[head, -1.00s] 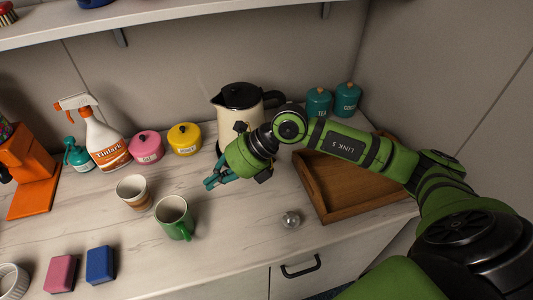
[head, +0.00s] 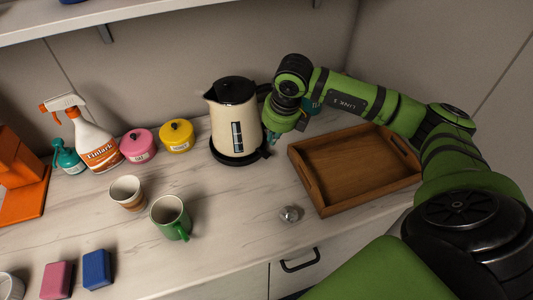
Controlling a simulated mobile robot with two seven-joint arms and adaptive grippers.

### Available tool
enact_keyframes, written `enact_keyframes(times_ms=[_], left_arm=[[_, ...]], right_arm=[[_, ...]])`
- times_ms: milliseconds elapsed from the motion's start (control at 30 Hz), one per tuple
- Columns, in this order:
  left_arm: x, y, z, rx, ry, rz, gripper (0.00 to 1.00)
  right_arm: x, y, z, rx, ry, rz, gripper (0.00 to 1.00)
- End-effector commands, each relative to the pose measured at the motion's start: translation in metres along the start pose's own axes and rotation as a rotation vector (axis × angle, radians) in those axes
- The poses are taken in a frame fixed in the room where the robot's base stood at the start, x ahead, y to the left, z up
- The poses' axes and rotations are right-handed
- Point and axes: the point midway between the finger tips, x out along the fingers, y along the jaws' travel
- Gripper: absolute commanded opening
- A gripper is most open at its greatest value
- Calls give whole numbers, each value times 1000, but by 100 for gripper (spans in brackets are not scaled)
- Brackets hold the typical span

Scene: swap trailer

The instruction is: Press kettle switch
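A cream kettle (head: 238,125) with a black lid, black handle and a dark level window stands upright on its black base (head: 236,157) on the counter. A small dark tab (head: 268,154) sticks out at the base's right side; I cannot tell for certain that it is the switch. My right gripper (head: 271,138) points down just right of the kettle, close above this tab. Its teal fingertips are small and partly hidden, so their opening and any contact are unclear. The kettle's handle is partly hidden by my arm. My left gripper is not in view.
A wooden tray (head: 318,198) lies right of the kettle, below my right arm. Yellow (head: 177,143) and pink (head: 138,153) pots and a spray bottle (head: 97,146) stand left. A green mug (head: 168,219) and striped cup (head: 127,196) stand in front. The counter before the kettle is clear.

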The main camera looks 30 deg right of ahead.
Motion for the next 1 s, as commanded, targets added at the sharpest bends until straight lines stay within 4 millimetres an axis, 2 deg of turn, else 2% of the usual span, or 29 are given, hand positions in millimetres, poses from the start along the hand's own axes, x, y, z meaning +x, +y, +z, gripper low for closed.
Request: enact_keyframes(times_ms=[167,400,600,1000], left_arm=[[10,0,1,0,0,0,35],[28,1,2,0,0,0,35],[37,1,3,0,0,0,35],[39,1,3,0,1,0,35]], right_arm=[[16,0,-1,0,2,2,0],[47,1,-1,0,1,2,0],[65,1,-1,-1,0,3,0],[70,1,0,-1,0,2,0]])
